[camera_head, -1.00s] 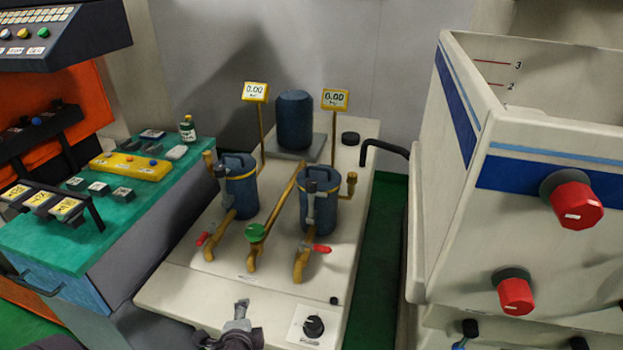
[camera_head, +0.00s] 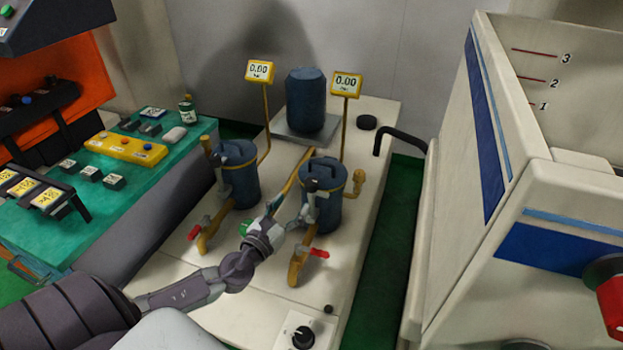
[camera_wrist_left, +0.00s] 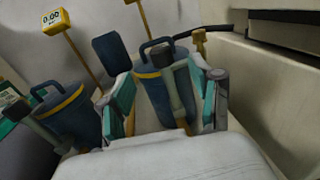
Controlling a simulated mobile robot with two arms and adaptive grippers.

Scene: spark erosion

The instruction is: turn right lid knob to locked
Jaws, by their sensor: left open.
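The right blue canister (camera_head: 322,205) stands on the pale bench with a yellow band and a dark bar-shaped knob (camera_head: 324,166) on its lid. In the left wrist view the right canister (camera_wrist_left: 154,88) shows between the open fingers, its lid bar (camera_wrist_left: 156,46) above. My left gripper (camera_head: 284,212) is open and empty, low in front of the right canister and left of its grey valve post (camera_head: 312,205). It also shows in the left wrist view (camera_wrist_left: 165,95), with teal finger pads. Contact with the canister or post cannot be told. My right gripper is out of view.
The left blue canister (camera_head: 240,175), yellow pipes with red levers (camera_head: 319,254) and two 0.00 displays (camera_head: 346,84) crowd the bench (camera_head: 225,315). A blue cylinder (camera_head: 306,100) stands behind. A black dial (camera_head: 303,337) is in front. A tall white cabinet (camera_head: 465,180) stands right.

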